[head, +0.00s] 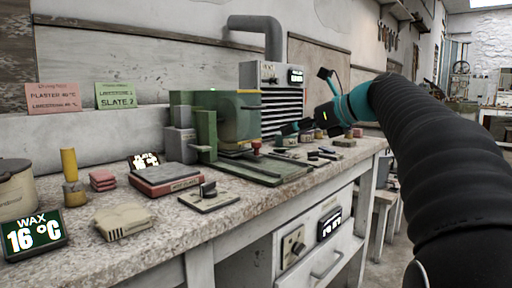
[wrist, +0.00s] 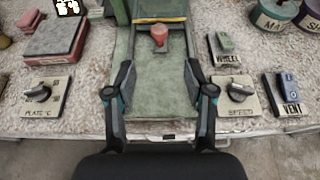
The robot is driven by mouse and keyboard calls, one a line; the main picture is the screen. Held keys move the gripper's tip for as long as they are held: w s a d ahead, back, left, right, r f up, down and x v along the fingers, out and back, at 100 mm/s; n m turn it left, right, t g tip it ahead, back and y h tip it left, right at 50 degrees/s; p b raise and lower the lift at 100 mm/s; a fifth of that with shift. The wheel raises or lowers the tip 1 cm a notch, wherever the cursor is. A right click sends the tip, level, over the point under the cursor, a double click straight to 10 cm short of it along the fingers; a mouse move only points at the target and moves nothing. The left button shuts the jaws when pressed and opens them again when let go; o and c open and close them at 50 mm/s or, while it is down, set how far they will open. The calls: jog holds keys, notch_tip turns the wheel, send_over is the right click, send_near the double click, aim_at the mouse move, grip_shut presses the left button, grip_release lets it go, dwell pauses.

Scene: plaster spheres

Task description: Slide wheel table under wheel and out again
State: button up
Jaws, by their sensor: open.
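The green wheel table (wrist: 150,100) is a flat plate in front of the green machine housing (head: 232,115); it also shows in the head view (head: 262,170). A red knob (wrist: 159,36) stands at its far end, close to the yellow-striped edge (wrist: 160,20) of the machine. The wheel itself is not clearly visible; the housing seems to hide it. My gripper (wrist: 159,80) is open and empty above the table, one finger towards each side, with the knob beyond the fingertips. In the head view my gripper (head: 288,128) reaches in from the right.
A WHEEL switch (wrist: 224,46), a SPEED dial (wrist: 236,92) and a VENT switch (wrist: 287,92) lie right of the table. A PLATE dial (wrist: 42,95) and a red-grey block (wrist: 55,38) lie left. Jars (wrist: 275,14) stand at the back right. The bench's front edge is close.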

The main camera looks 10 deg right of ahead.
aim_at(260, 142)
jog(key=b+x, duration=0.1)
jog(key=x, duration=1.2)
jog(key=shift+f+b, duration=0.1)
jog(key=shift+b, duration=0.25)
grip_shut()
